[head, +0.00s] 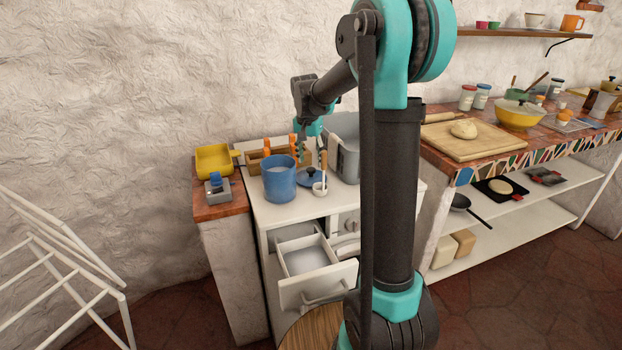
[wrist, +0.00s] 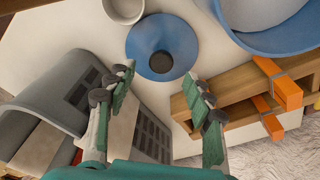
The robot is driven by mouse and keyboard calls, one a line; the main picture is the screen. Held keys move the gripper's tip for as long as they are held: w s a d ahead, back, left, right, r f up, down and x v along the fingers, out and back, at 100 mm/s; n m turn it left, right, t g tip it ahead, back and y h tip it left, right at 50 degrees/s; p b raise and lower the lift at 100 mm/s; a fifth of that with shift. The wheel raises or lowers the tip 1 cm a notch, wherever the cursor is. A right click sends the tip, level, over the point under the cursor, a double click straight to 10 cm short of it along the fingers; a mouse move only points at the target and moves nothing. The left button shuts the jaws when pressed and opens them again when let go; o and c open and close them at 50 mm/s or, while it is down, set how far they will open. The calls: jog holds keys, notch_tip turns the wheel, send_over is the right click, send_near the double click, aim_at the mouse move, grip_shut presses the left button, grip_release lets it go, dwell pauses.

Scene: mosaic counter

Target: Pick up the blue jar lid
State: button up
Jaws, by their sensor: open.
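The blue jar lid (wrist: 148,36) is a round blue disc with a dark knob. It lies flat on a white cabinet top, and in the head view it shows (head: 308,178) between the blue pot and a small white cup. My gripper (wrist: 163,86) is open and empty in the wrist view. Its two green-padded fingers reach toward the lid, with the knob just beyond and between the tips. In the head view my gripper (head: 304,156) is above and behind the lid, small and partly hard to make out.
The blue pot (head: 280,182) stands left of the lid. The white cup (head: 320,189) with a utensil is close in front. An open drawer (head: 318,285) juts out below.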

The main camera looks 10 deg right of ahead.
aim_at(311, 168)
jog(key=f, duration=0.5)
jog(key=shift+w+d, duration=0.1)
jog(key=shift+w, duration=0.1)
grip_shut()
